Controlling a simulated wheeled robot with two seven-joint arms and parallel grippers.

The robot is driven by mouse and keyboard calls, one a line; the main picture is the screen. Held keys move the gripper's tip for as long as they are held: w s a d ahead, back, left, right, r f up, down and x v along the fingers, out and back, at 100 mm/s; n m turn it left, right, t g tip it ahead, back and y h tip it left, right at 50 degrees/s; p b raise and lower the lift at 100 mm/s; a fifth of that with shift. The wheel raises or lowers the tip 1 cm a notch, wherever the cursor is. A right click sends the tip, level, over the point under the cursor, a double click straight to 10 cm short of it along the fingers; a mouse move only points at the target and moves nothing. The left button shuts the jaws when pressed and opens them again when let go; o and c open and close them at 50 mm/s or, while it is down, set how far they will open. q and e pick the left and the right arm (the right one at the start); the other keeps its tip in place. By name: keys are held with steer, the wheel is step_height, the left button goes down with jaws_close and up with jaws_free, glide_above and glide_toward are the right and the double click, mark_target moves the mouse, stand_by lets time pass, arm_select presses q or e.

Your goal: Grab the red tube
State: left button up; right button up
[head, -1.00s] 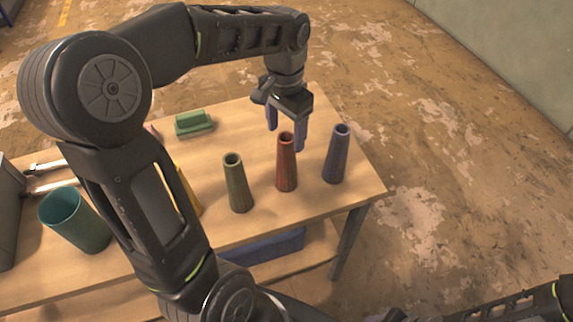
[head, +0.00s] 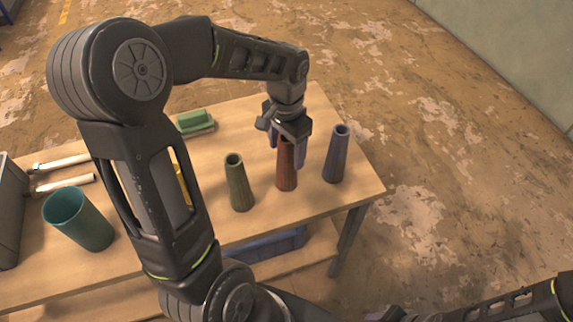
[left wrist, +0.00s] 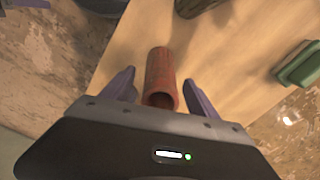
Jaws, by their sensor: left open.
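The red tube (head: 287,172) stands upright on the wooden table, between a green tube and a blue tube. It is tapered, and its open top end shows in the left wrist view (left wrist: 161,80). My left gripper (head: 286,158) is open, with its purple fingers pointing down around the top of the red tube. In the left wrist view the left gripper (left wrist: 158,88) has one finger on each side of the tube, with gaps visible on both sides. The tube's top is partly hidden by the gripper in the head view.
The green tube (head: 239,185) stands to the left and the blue tube (head: 337,155) close on the right. A teal cup (head: 80,220), a green block-like object (head: 195,121) and white-handled tools (head: 66,184) are farther left. The table's (head: 350,196) right edge lies beyond the blue tube.

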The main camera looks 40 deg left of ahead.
arm_select(q)
steer(key=shift+c, duration=0.4)
jaws_close()
stand_by(0.6)
